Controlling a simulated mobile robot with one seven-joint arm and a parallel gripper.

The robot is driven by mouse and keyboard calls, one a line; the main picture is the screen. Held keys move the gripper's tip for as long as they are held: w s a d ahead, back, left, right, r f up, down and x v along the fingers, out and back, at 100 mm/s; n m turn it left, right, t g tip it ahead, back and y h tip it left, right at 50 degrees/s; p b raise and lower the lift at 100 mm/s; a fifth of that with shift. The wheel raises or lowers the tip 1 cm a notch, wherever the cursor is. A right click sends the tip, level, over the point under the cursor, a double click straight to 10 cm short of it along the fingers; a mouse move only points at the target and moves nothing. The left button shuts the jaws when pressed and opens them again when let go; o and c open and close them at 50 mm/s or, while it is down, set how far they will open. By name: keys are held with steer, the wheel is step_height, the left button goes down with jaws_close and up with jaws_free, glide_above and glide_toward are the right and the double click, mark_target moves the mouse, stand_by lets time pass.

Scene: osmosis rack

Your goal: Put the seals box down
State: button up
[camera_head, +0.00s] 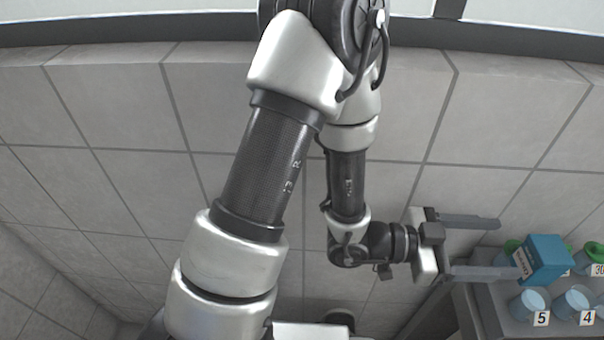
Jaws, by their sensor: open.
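The seals box (545,259) is a blue box with a white label on its left side. It is at the right of the head view, on or just above the grey rack (489,310), among clear cups; I cannot tell what it rests on. It looks slightly tilted. My gripper (500,246) is open, its two long grey fingers pointing right toward the box. The lower finger's tip reaches close to the box's left side; the upper finger ends above and left of it. Whether a finger touches the box is unclear.
Clear cups with number tags 5 (528,304) and 4 (572,303) stand at the rack's front. Green-lidded cups (593,252) stand behind and beside the box, one near a tag reading 30. Tiled floor left of the rack is bare.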

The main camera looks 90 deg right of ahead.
steer(key=shift+o, duration=0.4)
steer(key=shift+w+a+r+p, duration=0.15)
steer(key=shift+w+p, duration=0.3)
steer(key=shift+p, duration=0.55)
steer(key=shift+d+r+b, duration=0.2)
steer(key=shift+r+b, duration=0.15)
steer(key=shift+b, duration=0.1)
steer(key=r+t+b, duration=0.1)
steer(key=b, duration=0.3)
steer(key=r+t+b, duration=0.1)
steer(key=t+b, duration=0.1)
steer(key=b, duration=0.3)
steer(key=shift+w+a+r, duration=0.1)
steer(key=shift+w+a, duration=0.05)
steer(key=shift+w, duration=0.25)
